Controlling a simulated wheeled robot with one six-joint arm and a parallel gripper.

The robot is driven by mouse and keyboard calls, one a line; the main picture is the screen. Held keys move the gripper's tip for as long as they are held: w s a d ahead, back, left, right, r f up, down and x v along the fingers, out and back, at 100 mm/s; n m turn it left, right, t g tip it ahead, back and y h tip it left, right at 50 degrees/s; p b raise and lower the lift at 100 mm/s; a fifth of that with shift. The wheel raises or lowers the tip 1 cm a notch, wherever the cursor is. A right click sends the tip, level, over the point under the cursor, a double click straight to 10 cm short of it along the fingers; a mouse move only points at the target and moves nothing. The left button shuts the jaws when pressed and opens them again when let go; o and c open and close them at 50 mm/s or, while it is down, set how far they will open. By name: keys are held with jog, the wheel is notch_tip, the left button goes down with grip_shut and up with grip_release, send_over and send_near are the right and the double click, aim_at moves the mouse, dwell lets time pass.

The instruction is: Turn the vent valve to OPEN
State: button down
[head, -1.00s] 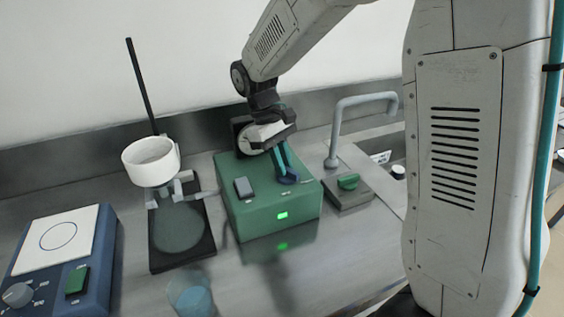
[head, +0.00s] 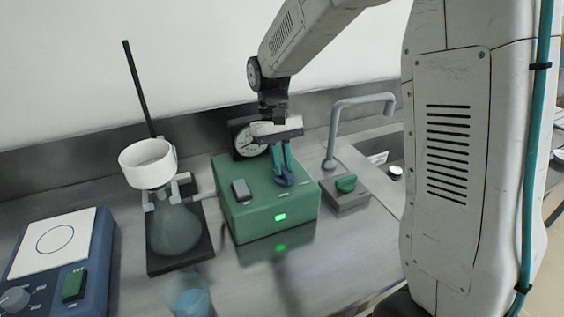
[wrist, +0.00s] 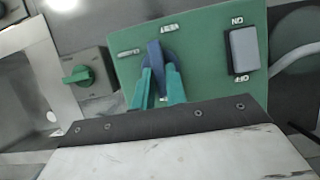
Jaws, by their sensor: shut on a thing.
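The vent valve is a blue knob (head: 285,181) on top of the green box (head: 243,213). My gripper (head: 284,172) points down over it, with its teal fingers shut on the knob. In the wrist view the blue knob (wrist: 154,52) shows between and beyond the two teal fingers (wrist: 159,85). A VENT label lies beyond the knob there, and another small label lies to its left, too blurred to read. A label near the fingertips is mostly hidden.
A grey ON/OFF rocker switch (head: 241,190) sits on the same box. A round gauge (head: 248,139) stands behind it. A grey block with a green knob (head: 346,184) and a tap (head: 335,130) are to the right.

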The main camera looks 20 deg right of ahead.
jog(key=shift+w, duration=0.1)
jog(key=c, duration=1.4)
grip_release()
jog(key=shift+c, duration=0.2)
jog(key=v, duration=0.8)
jog(key=shift+d+f, duration=0.1)
jog(key=shift+f, duration=0.05)
